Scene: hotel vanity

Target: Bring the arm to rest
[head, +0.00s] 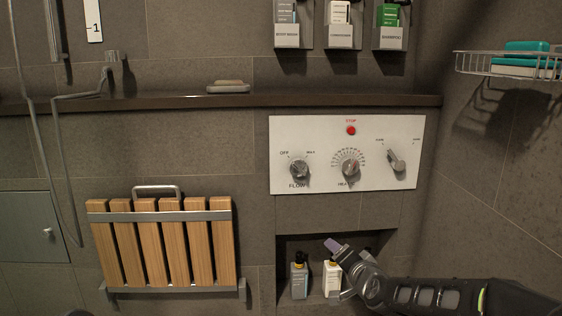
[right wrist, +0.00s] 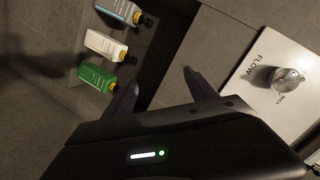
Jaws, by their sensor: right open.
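My right arm comes in from the lower right in the head view. My right gripper (head: 339,269) is open in front of the wall niche, below the control panel (head: 325,183). In the right wrist view its two fingers are spread (right wrist: 160,80) with nothing between them. The niche holds a grey bottle (head: 299,280) and a white bottle (head: 331,283); a third bottle is mostly hidden behind my gripper. In the right wrist view the grey bottle (right wrist: 119,11), white bottle (right wrist: 104,45) and green bottle (right wrist: 96,78) all show. My left gripper is not in view.
The panel carries a flow knob (head: 299,168), a heat dial (head: 347,168), a lever (head: 397,162) and a red stop button (head: 351,130). A slatted wooden seat (head: 160,243) is on the left. A ledge (head: 150,103) runs above; a wire basket (head: 490,64) hangs right.

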